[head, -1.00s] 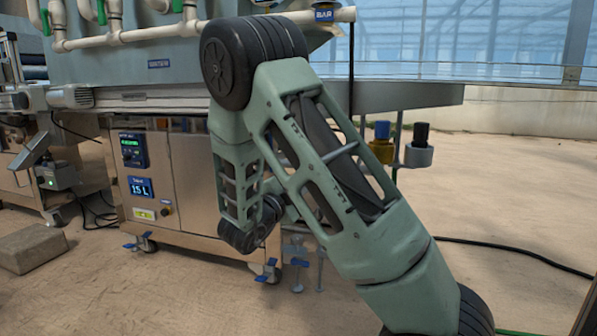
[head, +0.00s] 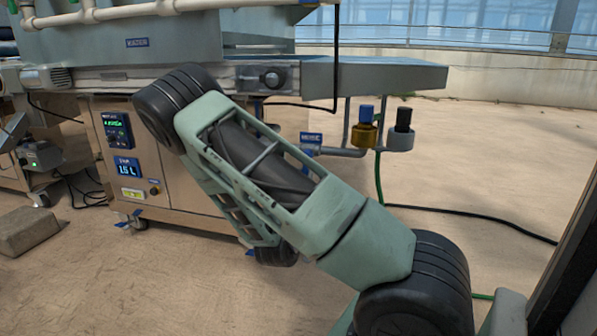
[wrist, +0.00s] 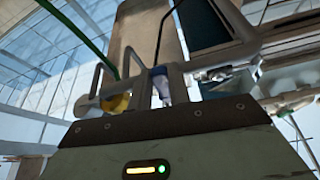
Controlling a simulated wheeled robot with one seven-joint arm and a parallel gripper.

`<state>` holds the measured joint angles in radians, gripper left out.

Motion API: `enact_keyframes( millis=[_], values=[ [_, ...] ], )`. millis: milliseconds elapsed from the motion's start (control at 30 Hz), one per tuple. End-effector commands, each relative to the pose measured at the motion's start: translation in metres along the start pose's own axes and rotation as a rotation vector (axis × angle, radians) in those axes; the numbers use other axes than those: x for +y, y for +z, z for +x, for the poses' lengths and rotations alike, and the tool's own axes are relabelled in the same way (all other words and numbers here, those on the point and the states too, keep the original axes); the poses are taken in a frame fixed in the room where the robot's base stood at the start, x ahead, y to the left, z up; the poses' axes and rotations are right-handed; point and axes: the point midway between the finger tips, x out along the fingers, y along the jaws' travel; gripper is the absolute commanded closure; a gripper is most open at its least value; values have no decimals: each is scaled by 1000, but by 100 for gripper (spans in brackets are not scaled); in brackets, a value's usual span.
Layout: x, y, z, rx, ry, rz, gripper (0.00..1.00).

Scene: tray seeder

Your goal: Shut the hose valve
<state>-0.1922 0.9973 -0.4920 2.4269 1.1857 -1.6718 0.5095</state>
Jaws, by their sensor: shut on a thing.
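My gripper (wrist: 160,75) shows in the wrist view as grey fingers around a small blue-and-pale part, which I take to be the valve handle (wrist: 161,88). The fingers appear shut on it. In the head view my arm hides the gripper and the handle. A grey pipe (head: 342,152) comes out from behind my arm there, below a small blue tag (head: 311,138). A green hose (head: 378,182) hangs near the pipe's end and also shows in the wrist view (wrist: 80,27).
A brass fitting with a blue cap (head: 365,132) and a grey one with a black cap (head: 402,133) stand on the pipe's end. The machine cabinet (head: 180,190) is behind my arm. A grey block (head: 28,230) lies on the floor at left. Floor at right is mostly clear.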

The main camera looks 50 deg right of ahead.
Motion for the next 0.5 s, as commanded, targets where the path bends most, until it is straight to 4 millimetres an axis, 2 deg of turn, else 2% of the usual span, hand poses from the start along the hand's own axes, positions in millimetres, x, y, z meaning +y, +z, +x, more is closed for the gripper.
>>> enact_keyframes(
  millis=[200, 500],
  values=[
    [6, -1, 0, -3, -37, -90, 100],
    [8, 0, 0, -2, -54, -131, 100]
  ],
)
